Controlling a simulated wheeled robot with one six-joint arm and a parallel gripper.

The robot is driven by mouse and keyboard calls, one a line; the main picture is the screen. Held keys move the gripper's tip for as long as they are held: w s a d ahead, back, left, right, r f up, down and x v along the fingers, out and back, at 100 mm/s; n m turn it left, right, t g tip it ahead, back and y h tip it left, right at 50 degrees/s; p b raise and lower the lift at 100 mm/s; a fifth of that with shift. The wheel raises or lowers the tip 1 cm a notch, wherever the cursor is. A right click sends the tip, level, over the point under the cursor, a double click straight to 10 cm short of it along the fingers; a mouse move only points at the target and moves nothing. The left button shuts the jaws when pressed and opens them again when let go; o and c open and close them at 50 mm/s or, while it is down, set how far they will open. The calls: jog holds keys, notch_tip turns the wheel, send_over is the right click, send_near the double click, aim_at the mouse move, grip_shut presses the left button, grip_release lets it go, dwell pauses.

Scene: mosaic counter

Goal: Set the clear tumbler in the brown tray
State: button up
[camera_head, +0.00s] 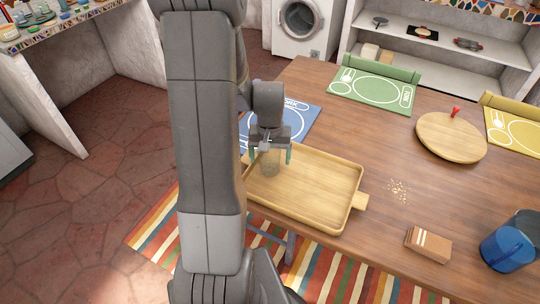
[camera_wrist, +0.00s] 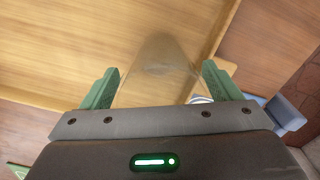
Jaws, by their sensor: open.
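The brown wooden tray (camera_head: 312,187) lies on the table with a handle at its right end. The clear tumbler (camera_head: 270,165) shows faintly at the tray's far left part, beneath my gripper (camera_head: 271,156). In the wrist view the clear tumbler (camera_wrist: 163,60) is a see-through shape between the two green fingers of my gripper (camera_wrist: 153,85), over the tray's wooden floor (camera_wrist: 90,40). The fingers are open, with gaps beside the tumbler. It looks to be inside the tray's rim, but its base is hard to make out.
A blue placemat (camera_head: 300,117) lies behind the tray, a green one (camera_head: 372,90) farther back. A round wooden board (camera_head: 450,138), a brown block (camera_head: 428,245) and a blue bucket (camera_head: 506,250) stand to the right. Crumbs (camera_head: 398,190) lie right of the tray.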

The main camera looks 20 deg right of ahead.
notch_tip(320, 180, up, 12)
jog(key=shift+p, duration=0.35)
